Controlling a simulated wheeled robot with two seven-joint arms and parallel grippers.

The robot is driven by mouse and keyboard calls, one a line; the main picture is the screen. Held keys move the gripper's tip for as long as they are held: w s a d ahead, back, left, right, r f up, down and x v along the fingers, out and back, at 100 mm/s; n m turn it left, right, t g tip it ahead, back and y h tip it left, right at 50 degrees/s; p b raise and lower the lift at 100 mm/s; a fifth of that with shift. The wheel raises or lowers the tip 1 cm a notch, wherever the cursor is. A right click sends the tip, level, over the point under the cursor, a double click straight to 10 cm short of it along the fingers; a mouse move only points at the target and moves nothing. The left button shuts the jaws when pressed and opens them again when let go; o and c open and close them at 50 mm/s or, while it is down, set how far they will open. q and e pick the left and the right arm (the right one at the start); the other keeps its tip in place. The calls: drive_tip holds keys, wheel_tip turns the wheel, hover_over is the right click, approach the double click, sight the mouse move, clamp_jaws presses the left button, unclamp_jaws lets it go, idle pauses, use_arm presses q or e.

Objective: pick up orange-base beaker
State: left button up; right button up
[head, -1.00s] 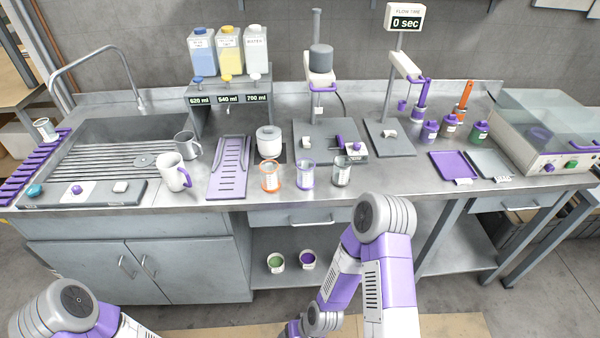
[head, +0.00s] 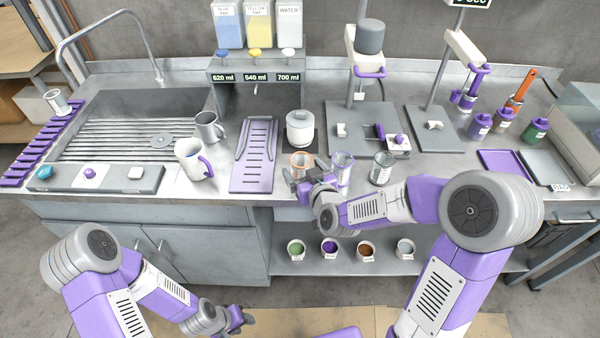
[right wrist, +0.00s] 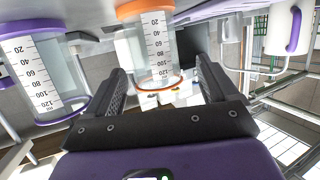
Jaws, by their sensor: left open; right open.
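The orange-base beaker (head: 301,161) stands on the counter, left of a purple-base beaker (head: 342,168) and a dark-base beaker (head: 382,168). In the right wrist view, the orange-base beaker (right wrist: 157,50) appears upside down, with its graduated wall between the two fingers. My right gripper (head: 304,183) is open at the front of this beaker and partly covers it in the head view. The fingers (right wrist: 162,85) stand apart on either side; I cannot tell whether they touch it. My left gripper (head: 240,318) is low in front of the cabinet, open and empty.
The purple-base beaker (right wrist: 38,72) stands close beside one finger. A purple slotted rack (head: 254,157) and a white lidded pot (head: 300,128) are near the orange-base beaker. A white mug (head: 190,160) stands further left. Several small cups sit on the lower shelf (head: 345,262).

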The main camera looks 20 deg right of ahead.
sight(298, 160)
drive_tip(key=x, duration=0.5)
drive_tip(key=shift+w+d+f, duration=0.1)
drive_tip(key=shift+w+d, duration=0.05)
drive_tip(key=shift+d, duration=0.05)
drive_tip(key=c, duration=1.1)
